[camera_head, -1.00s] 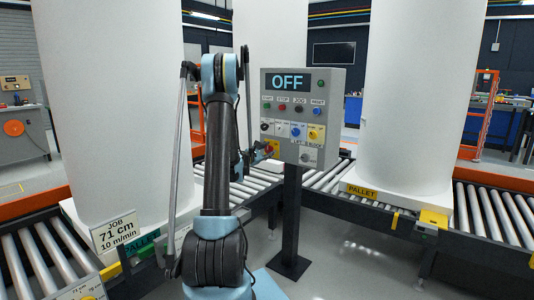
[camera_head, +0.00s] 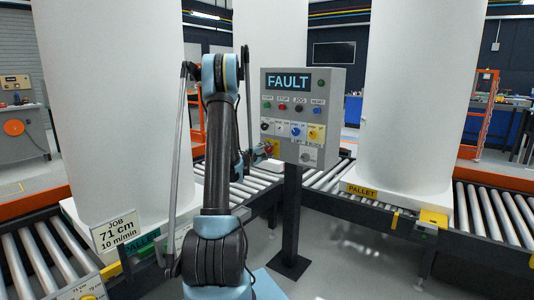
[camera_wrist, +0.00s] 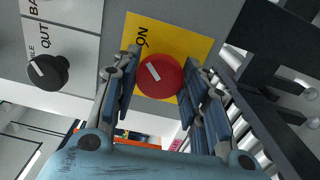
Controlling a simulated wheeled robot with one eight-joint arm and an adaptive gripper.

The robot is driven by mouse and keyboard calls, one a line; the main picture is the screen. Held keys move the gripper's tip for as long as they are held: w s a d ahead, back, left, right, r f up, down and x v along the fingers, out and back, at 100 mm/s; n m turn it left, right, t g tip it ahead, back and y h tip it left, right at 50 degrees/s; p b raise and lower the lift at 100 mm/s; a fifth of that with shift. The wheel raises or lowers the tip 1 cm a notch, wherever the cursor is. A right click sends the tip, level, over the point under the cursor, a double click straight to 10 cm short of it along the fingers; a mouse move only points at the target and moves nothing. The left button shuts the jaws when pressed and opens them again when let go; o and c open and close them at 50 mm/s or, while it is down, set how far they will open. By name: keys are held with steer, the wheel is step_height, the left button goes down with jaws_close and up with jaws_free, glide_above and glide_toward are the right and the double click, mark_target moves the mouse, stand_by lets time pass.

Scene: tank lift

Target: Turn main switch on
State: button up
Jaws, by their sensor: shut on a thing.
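The main switch is a red round knob (camera_wrist: 160,76) on a yellow plate (camera_wrist: 200,45) in the wrist view. Its white mark points up and left, toward the printed word "ON". My gripper (camera_wrist: 162,64) is shut on the knob, one finger on each side. In the head view my gripper (camera_head: 258,153) is at the lower left of the grey control box (camera_head: 335,110), at the red knob (camera_head: 269,148). The box's display (camera_head: 288,82) reads "FAULT". The lower plate print is partly hidden by my fingers.
The box stands on a dark post (camera_head: 291,220) and carries several buttons and knobs. A black selector knob (camera_wrist: 47,72) sits left of the switch in the wrist view. Roller conveyors (camera_head: 325,178) and big white tanks (camera_head: 410,90) surround the post.

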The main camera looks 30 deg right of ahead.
steer(key=shift+s+f+m, duration=0.1)
steer(key=shift+s+m, duration=0.05)
steer(key=shift+m, duration=0.35)
steer(key=o, duration=1.1)
steer(key=shift+a, duration=0.3)
steer(key=v, duration=1.1)
steer(key=shift+a, duration=0.25)
